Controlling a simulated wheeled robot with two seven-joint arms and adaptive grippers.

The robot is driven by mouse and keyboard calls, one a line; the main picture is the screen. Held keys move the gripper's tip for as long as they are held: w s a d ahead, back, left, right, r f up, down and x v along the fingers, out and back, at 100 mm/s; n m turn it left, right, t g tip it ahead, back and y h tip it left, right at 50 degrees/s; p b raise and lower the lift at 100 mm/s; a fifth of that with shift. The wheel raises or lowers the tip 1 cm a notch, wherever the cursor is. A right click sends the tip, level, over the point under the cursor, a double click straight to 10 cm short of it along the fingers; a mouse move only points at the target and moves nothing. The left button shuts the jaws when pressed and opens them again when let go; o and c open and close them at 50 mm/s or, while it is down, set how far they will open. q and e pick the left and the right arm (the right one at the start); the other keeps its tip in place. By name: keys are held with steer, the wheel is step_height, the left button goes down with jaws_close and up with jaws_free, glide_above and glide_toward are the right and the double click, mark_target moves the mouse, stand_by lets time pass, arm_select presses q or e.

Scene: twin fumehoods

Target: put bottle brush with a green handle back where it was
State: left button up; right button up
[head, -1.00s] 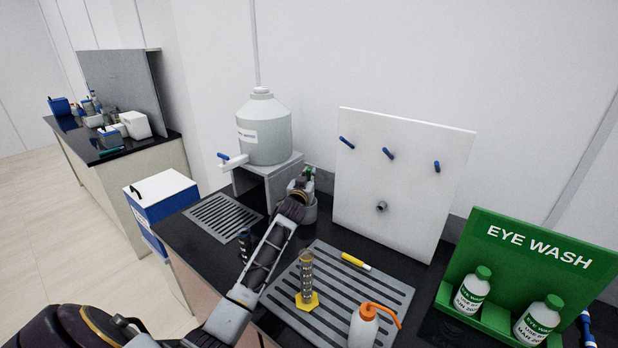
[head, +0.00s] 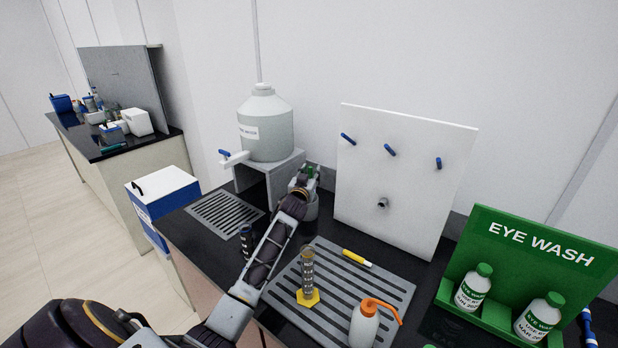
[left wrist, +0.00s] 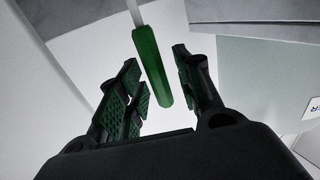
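The bottle brush's green handle (left wrist: 153,65) shows in the left wrist view, with a pale rod running up out of the picture. My left gripper (left wrist: 160,82) is open, its two fingers on either side of the handle with a gap visible at each side. In the head view my left gripper (head: 304,180) is at the back of the counter, beside the white jug's stand. A bit of green shows at its tip. A grey pot (head: 311,210) stands just behind and below it, partly hidden by the arm. The brush head is hidden. My right gripper is not in view.
A white water jug (head: 265,128) stands on a grey stand (head: 270,166) to the left. A white peg board (head: 400,185) is to the right. A slotted mat (head: 385,287) holds a cylinder (head: 307,272), a yellow-and-white marker (head: 357,258) and a wash bottle (head: 364,325).

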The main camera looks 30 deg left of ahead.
arm_select(q)
steer(key=shift+r, duration=0.15)
steer(key=b+v, duration=0.1)
steer(key=v, duration=1.1)
stand_by(0.4)
